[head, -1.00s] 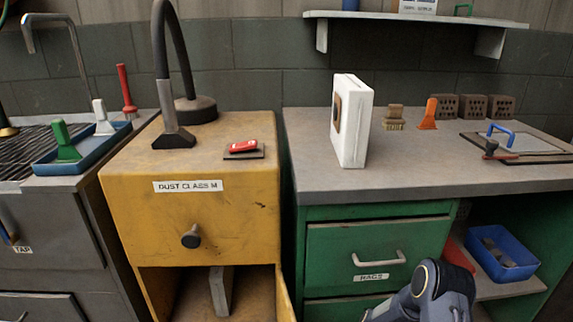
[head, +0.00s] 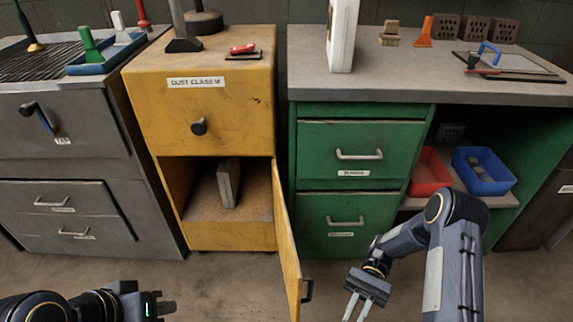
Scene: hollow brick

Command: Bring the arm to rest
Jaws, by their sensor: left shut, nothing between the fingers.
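My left gripper (head: 168,308) is at the bottom left, low in front of the grey cabinet and the yellow cabinet. Its fingers are shut and empty, and it touches nothing. My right arm (head: 437,250) comes in from the bottom right and bends down in front of the green cabinet. My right gripper (head: 356,310) points down near the bottom edge, over the floor. Its two fingers are apart with nothing visible between them; the tips are close to the picture edge.
The yellow cabinet (head: 225,105) stands open, a grey slab (head: 228,183) inside. Its door (head: 287,240) sticks out between my grippers. The green cabinet (head: 360,145) has shut drawers. A red bin (head: 430,172) and blue bin (head: 483,170) sit on its shelf. Bare floor (head: 225,285) lies in front.

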